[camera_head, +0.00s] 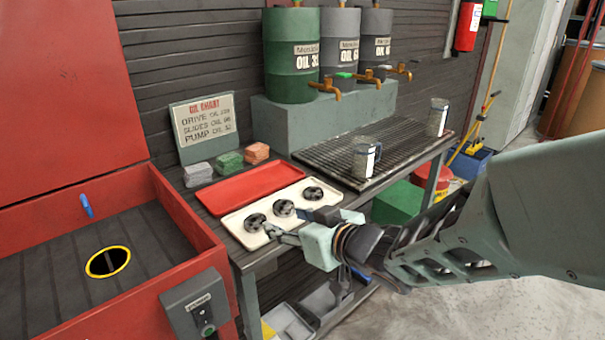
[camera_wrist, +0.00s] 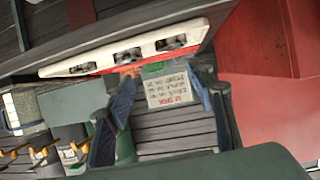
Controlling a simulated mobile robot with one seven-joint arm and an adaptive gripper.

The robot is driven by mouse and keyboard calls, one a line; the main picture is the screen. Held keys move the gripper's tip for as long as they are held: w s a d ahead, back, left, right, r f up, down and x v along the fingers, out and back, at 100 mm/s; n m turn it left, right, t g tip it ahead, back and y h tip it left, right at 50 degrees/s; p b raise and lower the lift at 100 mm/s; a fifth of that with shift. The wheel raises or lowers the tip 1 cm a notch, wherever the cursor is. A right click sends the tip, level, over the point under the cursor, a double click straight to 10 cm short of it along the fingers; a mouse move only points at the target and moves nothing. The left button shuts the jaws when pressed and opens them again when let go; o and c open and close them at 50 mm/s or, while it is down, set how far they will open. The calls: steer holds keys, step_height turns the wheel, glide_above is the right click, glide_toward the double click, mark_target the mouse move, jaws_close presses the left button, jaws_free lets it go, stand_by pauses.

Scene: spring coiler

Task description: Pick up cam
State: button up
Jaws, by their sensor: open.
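Three dark round cams with holes lie in a row on a white tray (camera_head: 233,219): the left cam (camera_head: 255,222), the middle cam (camera_head: 284,208) and the right cam (camera_head: 312,193). My gripper (camera_head: 290,223) is at the tray's front edge, close to the cams, with its fingers spread and nothing between them. In the wrist view the white tray (camera_wrist: 103,60) and its cams lie above my gripper (camera_wrist: 165,83), beyond the open fingertips. The cams are partly hidden by the tray's rim there.
A red tray (camera_head: 250,188) lies behind the white one. A red machine (camera_head: 160,280) borders the bench on the left.

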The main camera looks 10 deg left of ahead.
mark_target(258, 222)
steer(key=shift+y, duration=0.3)
steer(key=a+f+b, duration=0.1)
steer(key=w+a+f, duration=0.1)
steer(key=a+b, duration=0.1)
steer(key=a, duration=0.1)
steer(key=shift+w+a+f+b, duration=0.1)
steer(key=shift+w+f+b, duration=0.1)
steer(key=shift+f+b, duration=0.15)
steer(key=b+x, duration=0.3)
steer(key=x, duration=0.2)
steer(key=shift+f, duration=0.15)
steer(key=shift+w+a, duration=0.35)
steer(key=c, duration=1.1)
